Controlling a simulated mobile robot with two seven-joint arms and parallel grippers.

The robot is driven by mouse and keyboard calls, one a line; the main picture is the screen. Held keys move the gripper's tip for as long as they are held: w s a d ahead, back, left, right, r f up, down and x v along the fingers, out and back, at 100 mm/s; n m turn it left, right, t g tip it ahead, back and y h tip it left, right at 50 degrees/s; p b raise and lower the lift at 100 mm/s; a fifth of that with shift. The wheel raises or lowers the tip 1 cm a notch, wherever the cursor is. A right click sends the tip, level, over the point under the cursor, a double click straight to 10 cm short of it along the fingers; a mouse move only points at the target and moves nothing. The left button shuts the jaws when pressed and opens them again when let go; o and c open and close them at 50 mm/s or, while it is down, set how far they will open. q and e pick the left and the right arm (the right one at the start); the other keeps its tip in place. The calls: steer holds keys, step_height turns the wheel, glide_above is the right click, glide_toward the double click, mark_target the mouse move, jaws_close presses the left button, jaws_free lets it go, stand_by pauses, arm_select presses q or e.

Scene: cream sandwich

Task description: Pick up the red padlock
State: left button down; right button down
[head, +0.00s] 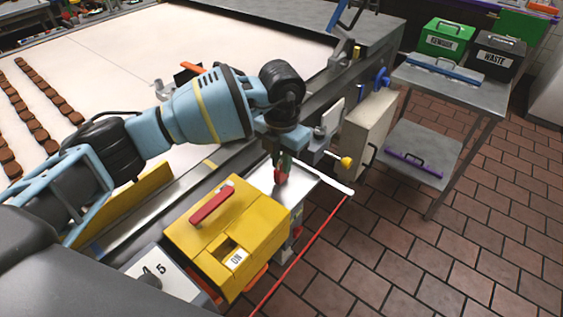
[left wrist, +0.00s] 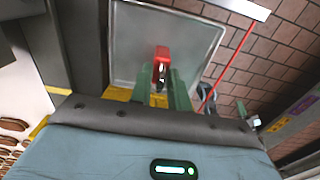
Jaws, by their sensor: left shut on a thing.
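The red padlock (head: 281,175) is at the fingertips of my left gripper (head: 283,162), over a small metal tray (head: 312,183). In the left wrist view the padlock (left wrist: 162,55) sits between the two green fingers of my left gripper (left wrist: 161,82), which are shut on it. Its red body points away from the gripper, and the shackle end lies between the fingers. I cannot tell whether the padlock touches the tray (left wrist: 135,50). My right gripper is in neither view.
A yellow box (head: 235,230) with a red handle stands just in front of the tray. A yellow knob (head: 346,162) is to the right. A metal cart (head: 450,85) holds a green box (head: 446,38) and a black box (head: 497,58). The tiled floor at right is clear.

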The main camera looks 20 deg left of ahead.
mark_target(281, 157)
arm_select(q)
steer(key=shift+r, duration=0.45)
step_height(281, 157, up, 2)
steer(key=shift+r, duration=0.1)
steer(key=s+d+r, duration=0.1)
steer(key=s+d, duration=0.8)
steer(key=s, duration=0.3)
steer(key=shift+s+d+r, duration=0.25)
steer(key=shift+s+d, duration=0.1)
steer(key=shift+d, duration=0.05)
